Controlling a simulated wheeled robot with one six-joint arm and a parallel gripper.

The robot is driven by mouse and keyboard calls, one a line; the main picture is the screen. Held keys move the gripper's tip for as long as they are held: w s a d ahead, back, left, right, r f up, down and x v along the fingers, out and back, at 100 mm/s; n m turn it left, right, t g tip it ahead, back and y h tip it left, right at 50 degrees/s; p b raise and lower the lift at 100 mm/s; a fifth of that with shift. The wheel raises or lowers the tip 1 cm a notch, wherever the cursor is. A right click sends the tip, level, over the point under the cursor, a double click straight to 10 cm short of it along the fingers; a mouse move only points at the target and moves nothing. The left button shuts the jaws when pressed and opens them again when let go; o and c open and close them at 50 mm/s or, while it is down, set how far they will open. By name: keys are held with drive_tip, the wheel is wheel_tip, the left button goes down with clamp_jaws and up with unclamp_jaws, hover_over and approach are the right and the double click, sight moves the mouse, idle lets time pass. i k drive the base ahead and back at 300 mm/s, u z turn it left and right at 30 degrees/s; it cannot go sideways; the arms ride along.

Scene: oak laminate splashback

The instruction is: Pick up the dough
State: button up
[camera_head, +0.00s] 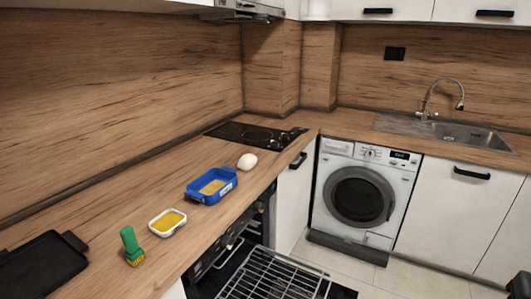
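A smooth white rounded lump (247,161), which looks like the dough, rests on the wooden counter (215,237) near its front edge. It lies just behind a blue tray and in front of the black hob. Nothing touches it from above. My gripper is not in view.
A blue tray (197,199) with yellow content, a white dish (156,229) of yellow liquid, a green brush (128,243) and a black tray (40,268) line the counter. A black hob (240,134) lies behind. Below, an open oven's wire rack (275,274) juts out.

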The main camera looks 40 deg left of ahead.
sight(248, 161)
drive_tip(key=i, duration=2.95)
drive_tip(key=u, duration=4.1)
drive_tip(key=i, duration=0.5)
